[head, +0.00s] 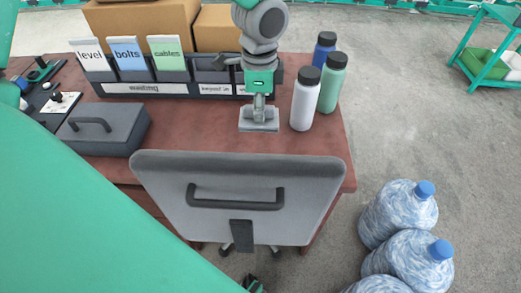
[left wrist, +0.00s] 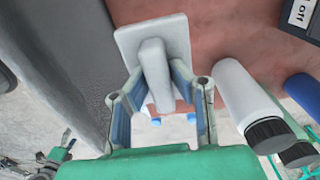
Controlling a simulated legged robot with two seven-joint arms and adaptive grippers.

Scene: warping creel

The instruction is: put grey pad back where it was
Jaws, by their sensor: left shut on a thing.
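The grey pad (head: 259,124) is a flat pale plate with an upright grip. It is over the red-brown table, in front of the organiser's right end and left of the white bottle. My left gripper (head: 259,97) points down and is shut on the pad's grip. In the left wrist view the pad (left wrist: 178,38) shows its plate beyond the fingers, and the gripper (left wrist: 158,98) has one finger on each side of the grip. I cannot tell whether the plate touches the table. My right gripper is not clearly in view.
White (head: 304,100), green (head: 332,82) and blue (head: 324,47) bottles stand close right of the pad. A grey chair back (head: 237,170) stands at the front edge. The organiser (head: 150,88) holds labelled cards. A dark grey box (head: 105,130) sits at left. Bare table (head: 190,125) lies between.

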